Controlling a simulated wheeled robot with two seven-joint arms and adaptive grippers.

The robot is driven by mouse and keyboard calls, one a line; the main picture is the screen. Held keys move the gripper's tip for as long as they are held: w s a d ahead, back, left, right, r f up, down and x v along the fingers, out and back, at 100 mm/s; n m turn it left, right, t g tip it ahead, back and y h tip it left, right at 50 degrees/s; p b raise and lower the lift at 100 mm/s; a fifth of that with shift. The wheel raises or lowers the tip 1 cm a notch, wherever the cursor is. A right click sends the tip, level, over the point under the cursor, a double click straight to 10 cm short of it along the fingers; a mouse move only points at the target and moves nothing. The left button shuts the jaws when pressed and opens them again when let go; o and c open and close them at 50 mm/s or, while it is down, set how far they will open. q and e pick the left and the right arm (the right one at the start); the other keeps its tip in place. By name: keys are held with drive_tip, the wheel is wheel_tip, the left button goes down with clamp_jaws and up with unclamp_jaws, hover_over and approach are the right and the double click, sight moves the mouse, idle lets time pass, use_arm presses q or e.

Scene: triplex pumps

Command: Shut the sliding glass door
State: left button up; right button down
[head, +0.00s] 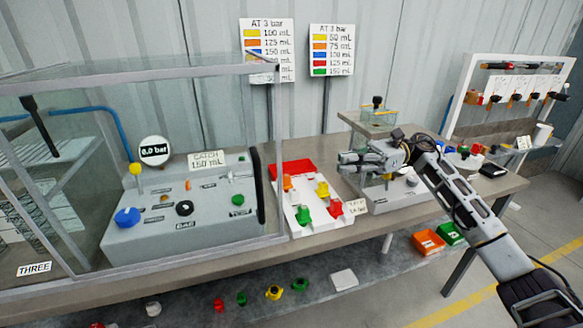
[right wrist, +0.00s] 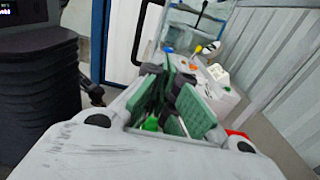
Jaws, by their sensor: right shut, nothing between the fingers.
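A glass enclosure (head: 150,72) with a grey frame stands on the left of the bench in the head view. A tall black handle (head: 257,185) shows just left of its right front post, apparently on the sliding glass door. The glass is so clear that I cannot tell exactly how far the door is open. A grey control panel (head: 150,225) with knobs and a gauge shows behind the front frame. My right gripper (head: 343,163) is shut and empty, right of the enclosure and apart from the handle, its fingers pointing left. It also shows in the right wrist view (right wrist: 165,95). My left gripper is out of view.
A red and white tray (head: 312,212) with coloured parts lies between the enclosure and my right arm. Two sign boards (head: 332,50) stand behind. A tool rack (head: 510,95) is at the right. Bins (head: 428,242) and loose parts are below the bench.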

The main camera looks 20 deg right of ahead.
drive_tip(key=shift+s+r, duration=0.1)
drive_tip(key=shift+s, duration=0.05)
drive_tip(key=shift+a, duration=0.1)
approach(281, 174)
drive_tip(key=a, duration=0.5)
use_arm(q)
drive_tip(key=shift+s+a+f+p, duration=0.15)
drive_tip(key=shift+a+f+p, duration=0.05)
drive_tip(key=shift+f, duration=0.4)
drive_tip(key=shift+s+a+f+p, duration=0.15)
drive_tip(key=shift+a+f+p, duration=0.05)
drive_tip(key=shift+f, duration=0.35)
use_arm(e)
drive_tip(key=shift+a, duration=0.95)
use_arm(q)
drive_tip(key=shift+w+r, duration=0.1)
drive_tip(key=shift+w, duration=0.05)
use_arm(e)
drive_tip(key=shift+a, duration=0.1)
